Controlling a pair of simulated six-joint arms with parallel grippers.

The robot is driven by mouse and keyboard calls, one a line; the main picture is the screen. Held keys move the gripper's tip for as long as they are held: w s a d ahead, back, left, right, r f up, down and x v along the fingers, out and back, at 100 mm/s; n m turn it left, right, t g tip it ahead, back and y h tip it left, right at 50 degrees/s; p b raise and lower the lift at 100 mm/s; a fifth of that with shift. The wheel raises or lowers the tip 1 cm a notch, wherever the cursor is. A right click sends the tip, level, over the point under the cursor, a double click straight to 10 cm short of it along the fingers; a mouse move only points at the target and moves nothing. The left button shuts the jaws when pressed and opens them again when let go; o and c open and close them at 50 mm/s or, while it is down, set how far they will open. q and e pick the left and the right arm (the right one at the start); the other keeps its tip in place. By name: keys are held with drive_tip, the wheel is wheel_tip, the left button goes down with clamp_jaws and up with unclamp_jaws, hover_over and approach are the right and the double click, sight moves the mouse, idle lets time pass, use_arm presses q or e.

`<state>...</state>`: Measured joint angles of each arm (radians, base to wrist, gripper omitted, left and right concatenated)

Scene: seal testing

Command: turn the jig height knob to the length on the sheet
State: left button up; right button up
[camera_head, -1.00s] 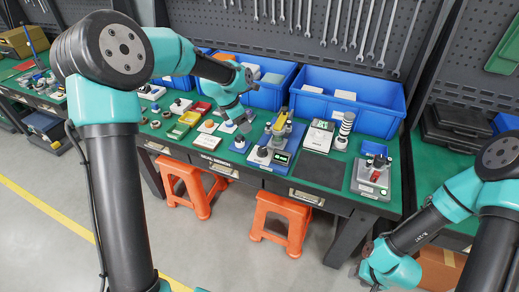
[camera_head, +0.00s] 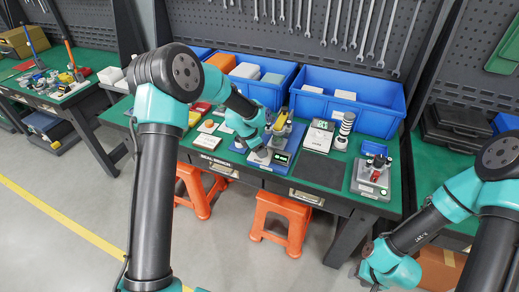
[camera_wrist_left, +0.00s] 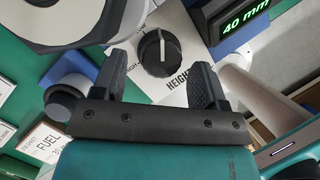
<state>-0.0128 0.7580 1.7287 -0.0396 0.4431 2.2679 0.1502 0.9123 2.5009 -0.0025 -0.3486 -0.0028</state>
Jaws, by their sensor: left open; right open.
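The black height knob (camera_wrist_left: 158,52) with a white pointer line sits on a white panel marked HEIGHT in the left wrist view. The jig's display (camera_wrist_left: 245,27) beside it reads 40 mm in green; it also shows in the head view (camera_head: 281,158). My left gripper (camera_wrist_left: 160,75) is open, with its fingers on either side of the knob; I cannot tell whether they touch it. In the head view my left gripper (camera_head: 260,154) hides the knob. My right gripper (camera_head: 374,277) is open, low at the right.
Blue bins (camera_head: 345,100) stand along the back of the green bench (camera_head: 400,200). A grey device (camera_head: 371,178) and a dark mat (camera_head: 319,171) lie right of the jig. Orange stools (camera_head: 283,222) stand below the bench.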

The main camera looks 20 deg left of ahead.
use_arm(q)
drive_tip(key=shift+w+d+f, duration=0.1)
drive_tip(key=shift+d+f, duration=0.05)
drive_tip(key=shift+f, duration=0.25)
drive_tip(key=c, duration=0.9)
